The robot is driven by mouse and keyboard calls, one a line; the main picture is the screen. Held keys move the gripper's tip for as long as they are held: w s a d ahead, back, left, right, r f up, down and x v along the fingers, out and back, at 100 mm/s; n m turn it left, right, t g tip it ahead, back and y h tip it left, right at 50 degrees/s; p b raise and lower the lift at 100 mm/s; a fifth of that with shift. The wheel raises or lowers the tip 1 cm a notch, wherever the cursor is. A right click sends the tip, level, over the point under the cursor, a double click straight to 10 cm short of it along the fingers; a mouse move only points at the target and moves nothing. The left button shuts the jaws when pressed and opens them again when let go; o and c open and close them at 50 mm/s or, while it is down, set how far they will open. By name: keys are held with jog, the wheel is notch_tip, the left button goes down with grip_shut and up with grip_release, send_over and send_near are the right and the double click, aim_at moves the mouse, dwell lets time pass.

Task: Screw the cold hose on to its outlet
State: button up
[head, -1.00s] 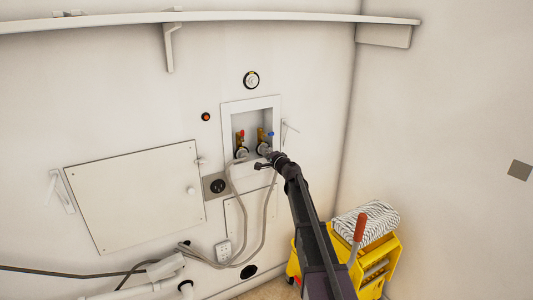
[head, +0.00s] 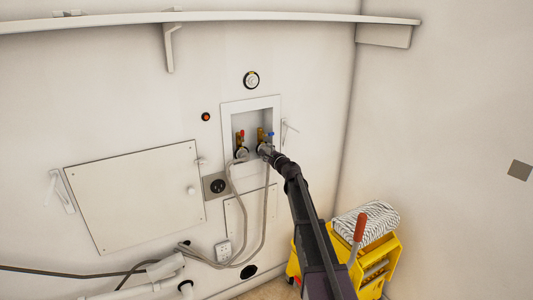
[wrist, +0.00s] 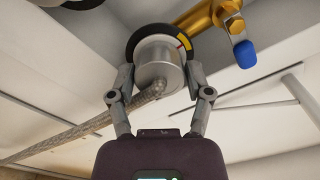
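The cold outlet with a blue lever (head: 270,135) is on the right in the recessed wall box; its brass body and blue handle (wrist: 245,54) show upper right in the wrist view. The cold hose (head: 266,200) hangs below it; its braided line (wrist: 120,119) runs into a silver coupling (wrist: 158,62). A black ring with a yellow and a red mark (wrist: 140,33) surrounds the coupling's far end. My gripper (head: 267,153) (wrist: 159,75) has one finger against each side of the coupling. The coupling sits at the outlet; the thread is hidden.
A red-handled outlet (head: 240,137) with another hose stands left in the wall box (head: 229,104). A yellow mop wringer bucket (head: 385,273) stands below right. A shelf (head: 300,17) crosses above.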

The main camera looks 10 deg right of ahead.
jog(key=shift+o, duration=1.2)
jog(key=shift+s, duration=0.15)
jog(key=v, duration=1.1)
jog(key=shift+s, duration=0.35)
jog(key=shift+d, duration=0.15)
